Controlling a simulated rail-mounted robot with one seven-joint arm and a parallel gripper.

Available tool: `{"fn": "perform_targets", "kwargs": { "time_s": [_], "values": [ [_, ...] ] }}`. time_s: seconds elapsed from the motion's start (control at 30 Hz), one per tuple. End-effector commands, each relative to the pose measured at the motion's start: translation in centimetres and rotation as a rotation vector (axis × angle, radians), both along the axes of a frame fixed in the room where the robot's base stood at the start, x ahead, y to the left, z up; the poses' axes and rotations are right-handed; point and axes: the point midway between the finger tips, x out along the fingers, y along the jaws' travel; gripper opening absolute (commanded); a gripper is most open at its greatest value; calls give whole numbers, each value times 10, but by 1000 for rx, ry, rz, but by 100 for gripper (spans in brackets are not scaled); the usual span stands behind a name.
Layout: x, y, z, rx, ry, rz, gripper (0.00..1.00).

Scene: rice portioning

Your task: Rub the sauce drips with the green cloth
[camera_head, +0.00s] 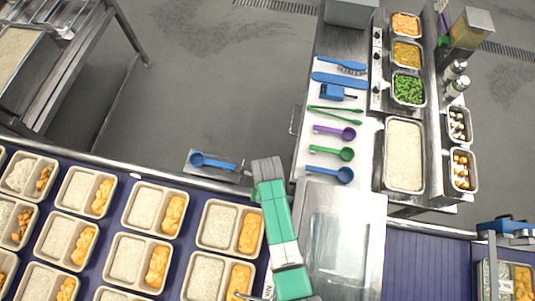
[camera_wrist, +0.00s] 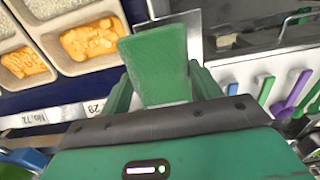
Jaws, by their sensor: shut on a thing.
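My gripper (camera_wrist: 158,88) is shut on the green cloth (camera_wrist: 158,62), which stands up as a flat folded pad between the fingers in the wrist view. In the head view my gripper (camera_head: 265,170) is at the upper end of my green and white arm, just right of the filled trays. There the cloth cannot be told apart from the green arm parts. A pale metal surface (camera_wrist: 194,22) shows behind the cloth in the wrist view. I cannot make out any sauce drips in either view, and cannot tell whether the cloth touches anything.
Filled trays (camera_head: 229,226) cover the dark blue surface at left. A blue scoop (camera_head: 212,162) lies on a small metal shelf above my gripper's left side. A bare steel top (camera_head: 345,235) is at right. Utensils, including a purple scoop (camera_head: 335,132), and food pans stand beyond it.

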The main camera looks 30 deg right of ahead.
Motion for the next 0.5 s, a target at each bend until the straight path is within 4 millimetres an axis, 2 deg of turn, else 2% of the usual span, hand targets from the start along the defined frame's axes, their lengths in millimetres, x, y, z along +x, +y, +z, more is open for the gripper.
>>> {"fn": "perform_targets", "kwargs": {
  "time_s": [0.03, 0.17, 0.5],
  "values": [
    [0, 0, 10, -1, -1, 0, 41],
    [0, 0, 22, -1, -1, 1, 41],
    [1, 0, 40, -1, -1, 0, 41]
  ]
}}
